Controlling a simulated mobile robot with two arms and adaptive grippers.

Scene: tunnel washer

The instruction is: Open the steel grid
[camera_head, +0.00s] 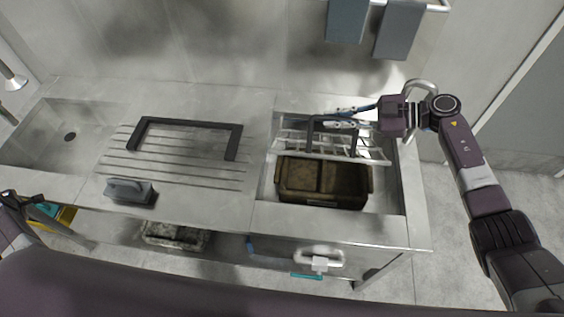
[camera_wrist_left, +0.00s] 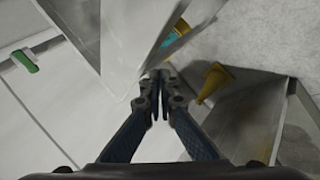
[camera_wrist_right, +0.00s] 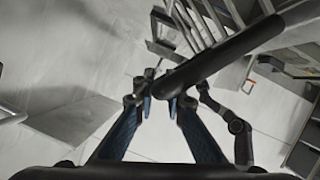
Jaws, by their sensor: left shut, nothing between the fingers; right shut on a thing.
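The steel grid (camera_head: 296,143) is a frame of pale metal bars with a black handle (camera_head: 311,134), above the right-hand basin in the head view. The grid is tilted up at the back of the basin, uncovering a brown crate (camera_head: 283,181) below. My right gripper (camera_head: 336,116) reaches in from the right and is shut on the black handle. The handle (camera_wrist_right: 225,52) and grid bars also show in the right wrist view. My left gripper (camera_wrist_left: 162,80) is shut and empty, low at the far left of the head view, away from the grid.
A ridged steel drainboard with a black U-shaped handle (camera_head: 190,123) and a grey block (camera_head: 130,190) lies left of the basin. A sink (camera_head: 45,145) is farther left. A white handle (camera_head: 319,260) is on the front. Grey cloths (camera_head: 398,28) hang on the rail above.

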